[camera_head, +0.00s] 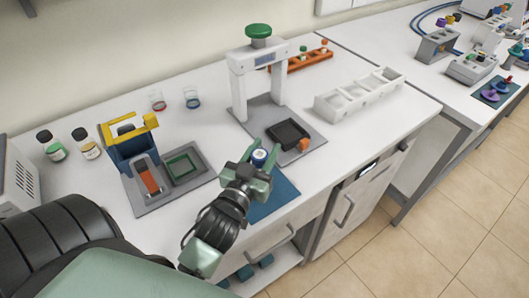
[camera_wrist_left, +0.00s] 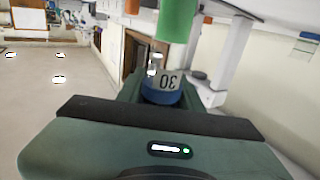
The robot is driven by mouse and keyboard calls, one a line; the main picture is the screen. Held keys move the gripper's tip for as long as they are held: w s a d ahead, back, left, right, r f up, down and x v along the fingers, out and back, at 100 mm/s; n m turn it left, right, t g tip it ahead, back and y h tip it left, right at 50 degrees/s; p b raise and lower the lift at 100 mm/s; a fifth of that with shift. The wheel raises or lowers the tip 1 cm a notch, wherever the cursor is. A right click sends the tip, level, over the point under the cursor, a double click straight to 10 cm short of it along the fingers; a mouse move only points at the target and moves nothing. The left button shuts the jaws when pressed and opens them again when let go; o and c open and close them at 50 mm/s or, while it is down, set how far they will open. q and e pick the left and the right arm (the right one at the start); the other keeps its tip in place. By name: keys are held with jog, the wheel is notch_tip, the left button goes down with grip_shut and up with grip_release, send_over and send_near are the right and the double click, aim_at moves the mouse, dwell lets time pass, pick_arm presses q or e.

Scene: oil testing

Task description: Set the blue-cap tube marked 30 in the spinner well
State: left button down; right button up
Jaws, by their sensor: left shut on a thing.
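My left gripper (camera_head: 259,160) is shut on the blue-cap tube (camera_head: 259,156), whose round top shows between the fingers in the head view. In the left wrist view the tube (camera_wrist_left: 162,90) shows a white face marked 30 and a blue band; the rest is hidden by the gripper. The gripper is over the blue mat (camera_head: 277,203), in front of the white frame (camera_head: 238,95) with a green knob. A dark square tray (camera_head: 288,133) on that frame's grey base is just beyond the gripper. I cannot tell which part is the spinner well. My right gripper is not in view.
An orange block (camera_head: 304,145) is beside the dark tray. A white compartment rack (camera_head: 358,97) and an orange rack (camera_head: 302,62) stand behind to the right. A yellow-and-blue holder (camera_head: 128,140) and a grey tray (camera_head: 205,170) are to the left. The front right counter is clear.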

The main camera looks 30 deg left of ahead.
pick_arm(q)
jog(key=shift+f, duration=0.4)
jog(key=shift+f, duration=0.1)
jog(key=c, duration=0.9)
grip_release()
